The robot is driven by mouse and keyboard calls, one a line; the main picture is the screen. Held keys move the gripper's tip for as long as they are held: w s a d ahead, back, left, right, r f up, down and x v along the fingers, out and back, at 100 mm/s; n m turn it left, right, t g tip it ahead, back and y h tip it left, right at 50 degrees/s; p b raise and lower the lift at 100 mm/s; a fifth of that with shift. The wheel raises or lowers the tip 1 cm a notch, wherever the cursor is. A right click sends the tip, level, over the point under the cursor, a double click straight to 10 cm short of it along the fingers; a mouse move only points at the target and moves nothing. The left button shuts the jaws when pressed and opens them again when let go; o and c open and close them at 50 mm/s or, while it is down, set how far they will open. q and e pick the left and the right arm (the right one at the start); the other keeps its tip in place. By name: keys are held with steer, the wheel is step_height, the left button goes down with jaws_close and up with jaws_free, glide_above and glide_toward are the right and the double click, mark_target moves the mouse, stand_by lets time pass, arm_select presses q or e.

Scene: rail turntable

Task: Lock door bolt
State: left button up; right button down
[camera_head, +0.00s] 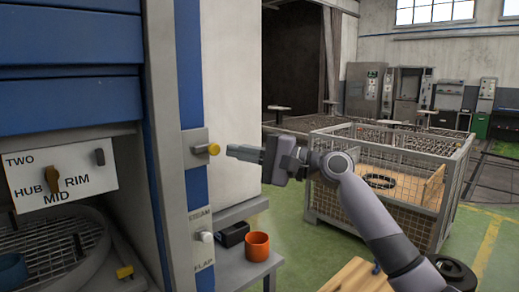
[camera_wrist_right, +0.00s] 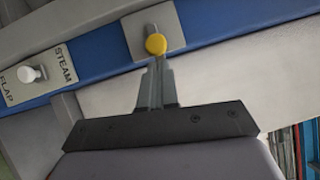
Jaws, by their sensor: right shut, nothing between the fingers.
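The door bolt has a yellow round knob (camera_head: 213,149) on a grey metal plate (camera_head: 195,141), fixed to the blue strip of the cabinet's front post. My right gripper (camera_head: 229,150) is shut and empty, its fingertips pointing left at the knob with a small gap in the head view. In the right wrist view the knob (camera_wrist_right: 156,44) shows right at the tips of the shut fingers (camera_wrist_right: 158,66); whether they touch I cannot tell. My left gripper is in neither view.
Below the bolt is a white knob (camera_head: 206,237) by the STEAM and FLAP labels. A panel with a HUB, MID, RIM selector (camera_head: 58,180) is at the left. An orange cup (camera_head: 257,246) stands on a side table. A wire-mesh crate (camera_head: 390,205) stands behind my right arm.

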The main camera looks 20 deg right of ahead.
mark_target(212, 152)
steer(key=shift+a, duration=0.35)
steer(key=shift+s+a+r+p, duration=0.1)
steer(key=shift+s+a+p, duration=0.15)
steer(key=shift+a+p, duration=0.35)
steer(key=shift+s+a+r+p, duration=0.1)
steer(key=shift+s+a+p, duration=0.1)
steer(key=shift+a+p, duration=0.3)
steer(key=shift+s+a+f, duration=0.1)
steer(key=shift+s+a, duration=0.05)
steer(key=shift+a, duration=0.25)
steer(key=shift+d, duration=0.1)
